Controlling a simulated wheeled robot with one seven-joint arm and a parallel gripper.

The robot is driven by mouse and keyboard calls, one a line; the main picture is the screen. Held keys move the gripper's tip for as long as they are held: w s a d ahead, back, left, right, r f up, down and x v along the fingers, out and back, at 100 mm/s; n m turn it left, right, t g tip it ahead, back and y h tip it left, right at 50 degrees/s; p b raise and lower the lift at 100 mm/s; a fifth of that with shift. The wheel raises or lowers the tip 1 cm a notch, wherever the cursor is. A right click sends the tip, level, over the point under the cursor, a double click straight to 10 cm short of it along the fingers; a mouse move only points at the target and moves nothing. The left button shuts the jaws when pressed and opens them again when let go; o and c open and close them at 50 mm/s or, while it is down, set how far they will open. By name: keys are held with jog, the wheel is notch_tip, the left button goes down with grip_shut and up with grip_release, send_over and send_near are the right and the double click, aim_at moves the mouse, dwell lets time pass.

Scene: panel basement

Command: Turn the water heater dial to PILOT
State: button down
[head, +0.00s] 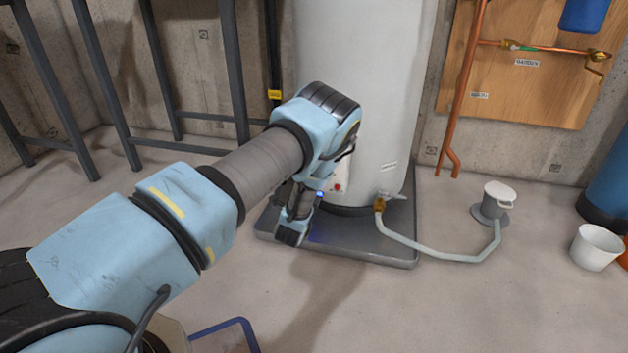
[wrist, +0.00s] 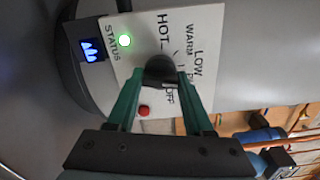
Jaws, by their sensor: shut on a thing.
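The water heater (head: 375,70) is a tall white cylinder. Its white control panel (wrist: 125,65) fills the upper middle of the wrist view, turned sideways, with labels STATUS, HOT, WARM, LOW and OFF; PILOT is mostly covered. The black dial (wrist: 160,68) sits between my two green fingertips. My gripper (wrist: 160,78) is shut on the dial. A green status light (wrist: 124,40) and a small blue flame window (wrist: 92,49) are lit. A red button (wrist: 144,111) is beside the dial. I cannot tell the dial's exact setting. In the head view my arm hides the dial.
The heater stands in a dark drain pan (head: 390,250). A white bucket (head: 597,248) stands right. Metal shelving (head: 110,80) is left.

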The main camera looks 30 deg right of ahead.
jog(key=m, duration=0.5)
jog(key=shift+f, duration=0.1)
jog(key=shift+a+m, duration=0.1)
jog(key=shift+m, duration=0.2)
dwell(0.4)
jog(key=shift+c, duration=1.6)
grip_release()
jog(key=p+v, duration=0.4)
jog(key=v, duration=0.6)
jog(key=shift+s+a, duration=0.25)
jog(key=shift+s, duration=0.05)
